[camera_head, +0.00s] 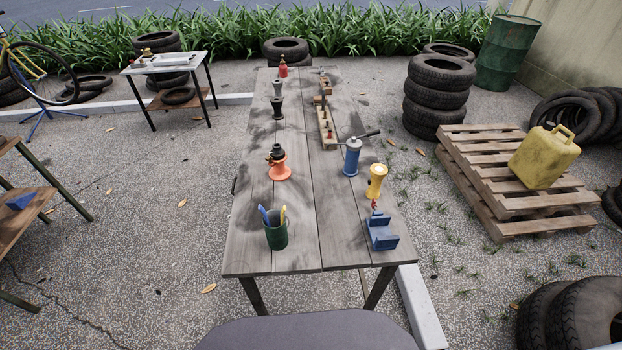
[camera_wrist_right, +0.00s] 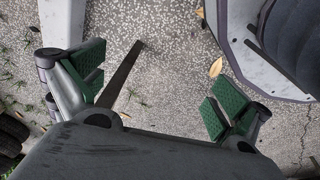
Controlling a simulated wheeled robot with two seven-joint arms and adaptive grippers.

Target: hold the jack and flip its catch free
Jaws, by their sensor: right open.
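No part on the table is clearly marked as the jack. An orange-based thing with a dark, knobbed top (camera_head: 279,165) stands upright at the table's middle left and may be it. A blue cylinder with a dark side lever (camera_head: 351,160) stands to its right and could also be it. A catch is too small to make out on either. My right gripper (camera_wrist_right: 158,88) shows in the right wrist view, its green-padded fingers wide apart and empty above the paving. Neither gripper shows in the head view, and my left gripper is not seen.
On the wooden table (camera_head: 300,220) stand a green cup with pens (camera_head: 277,235), a yellow lamp-like thing (camera_head: 376,180), a blue block holder (camera_head: 381,234) and a wooden rack (camera_head: 327,130). Farther back are dark stands (camera_head: 277,107) and a red bottle (camera_head: 283,67). The front middle is clear.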

